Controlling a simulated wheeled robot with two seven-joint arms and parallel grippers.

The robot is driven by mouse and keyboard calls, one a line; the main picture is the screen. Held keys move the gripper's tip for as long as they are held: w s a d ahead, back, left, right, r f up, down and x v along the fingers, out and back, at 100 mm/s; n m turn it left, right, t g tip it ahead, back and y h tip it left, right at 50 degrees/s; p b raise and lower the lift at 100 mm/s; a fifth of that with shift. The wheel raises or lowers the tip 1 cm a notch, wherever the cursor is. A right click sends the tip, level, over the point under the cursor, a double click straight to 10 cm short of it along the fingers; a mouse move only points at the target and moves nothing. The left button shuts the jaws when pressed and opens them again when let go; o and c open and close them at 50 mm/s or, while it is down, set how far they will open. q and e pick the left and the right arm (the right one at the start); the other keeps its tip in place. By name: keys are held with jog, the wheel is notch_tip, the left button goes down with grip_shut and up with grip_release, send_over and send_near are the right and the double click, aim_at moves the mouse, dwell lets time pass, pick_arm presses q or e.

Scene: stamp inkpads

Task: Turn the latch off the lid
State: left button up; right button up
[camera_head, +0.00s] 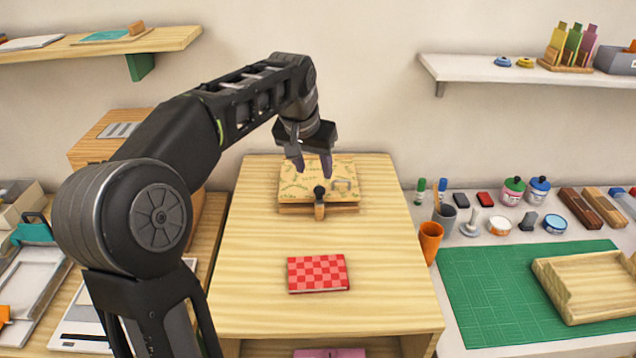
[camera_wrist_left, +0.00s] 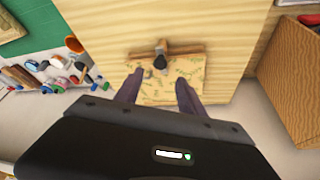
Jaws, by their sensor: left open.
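The wooden box with a patterned lid (camera_head: 300,182) stands on the wooden table toward the back; the lid also shows in the left wrist view (camera_wrist_left: 178,88). The latch (camera_head: 319,203), a small wooden bar with a dark knob, is at the middle of the lid's front edge. In the left wrist view the latch (camera_wrist_left: 161,58) lies across that edge. A small pale handle (camera_head: 343,184) is on the lid's right part. My left gripper (camera_head: 312,168) is open and empty above the lid, pointing down, apart from the latch. My right gripper is not in view.
A red checkered pad (camera_head: 318,273) lies nearer on the table (camera_head: 250,250). An orange cup (camera_head: 430,240) stands just right of the table. A green mat (camera_head: 480,300) with a wooden tray (camera_head: 590,285) is farther right. The table's front is mostly clear.

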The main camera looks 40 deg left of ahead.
aim_at(319, 189)
pick_arm(q)
jog(key=x, duration=0.7)
jog(key=shift+w+f, duration=0.1)
jog(key=shift+f, duration=0.15)
grip_shut()
dwell(0.4)
